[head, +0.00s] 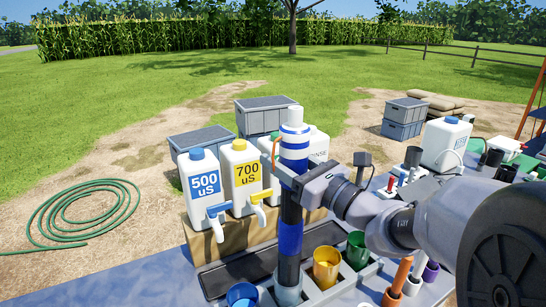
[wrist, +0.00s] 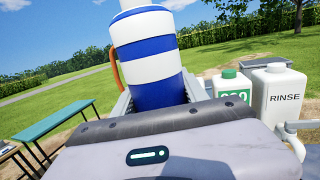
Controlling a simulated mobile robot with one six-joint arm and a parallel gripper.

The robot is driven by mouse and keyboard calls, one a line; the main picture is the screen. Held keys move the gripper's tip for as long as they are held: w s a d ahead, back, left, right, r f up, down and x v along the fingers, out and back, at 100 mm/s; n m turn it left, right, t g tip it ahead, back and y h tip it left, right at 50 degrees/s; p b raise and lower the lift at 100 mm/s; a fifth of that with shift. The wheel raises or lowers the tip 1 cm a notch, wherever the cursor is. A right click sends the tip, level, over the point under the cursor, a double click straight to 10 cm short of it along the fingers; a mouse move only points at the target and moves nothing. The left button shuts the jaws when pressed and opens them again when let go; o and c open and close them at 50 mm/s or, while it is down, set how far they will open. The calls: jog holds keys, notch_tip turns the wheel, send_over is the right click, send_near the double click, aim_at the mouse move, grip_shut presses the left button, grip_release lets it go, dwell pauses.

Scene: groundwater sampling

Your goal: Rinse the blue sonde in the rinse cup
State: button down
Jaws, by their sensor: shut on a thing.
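The blue sonde (head: 291,240) stands upright, a long dark-blue and black tube with a blue head banded in white. Its head also fills the top middle of the wrist view (wrist: 158,62). My gripper (head: 288,174) is shut on the sonde just below the banded head. The sonde's lower end meets a pale grey-blue cup (head: 289,296) in the rack at the front; it appears to be inside, but the depth is hard to tell. No label shows on this cup. The white RINSE jug (head: 319,145) is partly hidden behind the sonde and gripper.
A blue cup (head: 242,294) stands left of the sonde, with yellow (head: 326,268) and green (head: 357,250) cups to its right. Jugs marked 500 uS (head: 204,186) and 700 uS (head: 245,175) stand behind on a wooden block. Orange and purple-collared probes stand at right.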

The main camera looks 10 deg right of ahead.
jog(key=shift+f+b, duration=3.1)
jog(key=shift+f, duration=0.6)
jog(key=shift+r, duration=0.1)
dwell(3.4)
